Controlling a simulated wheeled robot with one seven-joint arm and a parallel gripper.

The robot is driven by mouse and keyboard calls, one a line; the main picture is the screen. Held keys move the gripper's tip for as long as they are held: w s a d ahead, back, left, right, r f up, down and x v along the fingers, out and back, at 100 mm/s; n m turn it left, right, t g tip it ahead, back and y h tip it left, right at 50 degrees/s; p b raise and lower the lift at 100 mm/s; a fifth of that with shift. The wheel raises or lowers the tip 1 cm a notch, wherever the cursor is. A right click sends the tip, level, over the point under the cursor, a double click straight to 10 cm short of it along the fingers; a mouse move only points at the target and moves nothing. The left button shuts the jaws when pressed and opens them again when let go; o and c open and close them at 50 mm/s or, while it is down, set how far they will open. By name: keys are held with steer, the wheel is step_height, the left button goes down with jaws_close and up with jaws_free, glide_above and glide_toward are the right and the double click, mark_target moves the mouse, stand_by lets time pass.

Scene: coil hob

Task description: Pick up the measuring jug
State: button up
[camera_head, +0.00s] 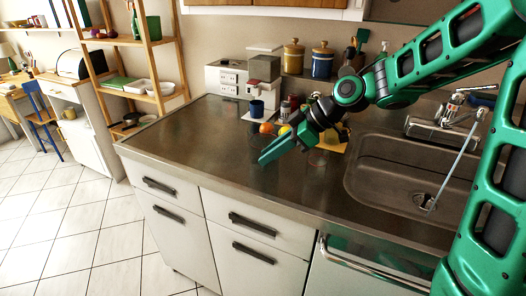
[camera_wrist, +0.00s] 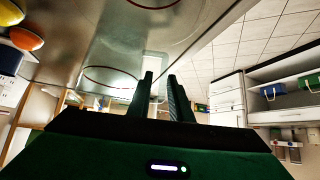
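A thin reddish ring (camera_head: 318,158) shows on the counter just right of my gripper in the head view. My gripper (camera_head: 272,152) is above the steel counter, fingers pointing left and down.
An orange fruit (camera_head: 266,128) and a blue mug (camera_head: 257,108) stand behind my gripper, near a coffee machine (camera_head: 264,72). The sink (camera_head: 405,180) is to the right. Canisters, one of them blue (camera_head: 322,62), stand at the back. The left counter (camera_head: 200,130) is clear.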

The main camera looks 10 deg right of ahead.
steer(key=shift+x, duration=2.9)
steer(key=shift+s+a, duration=0.1)
steer(key=shift+s, duration=0.05)
steer(key=shift+c, duration=0.4)
jaws_close()
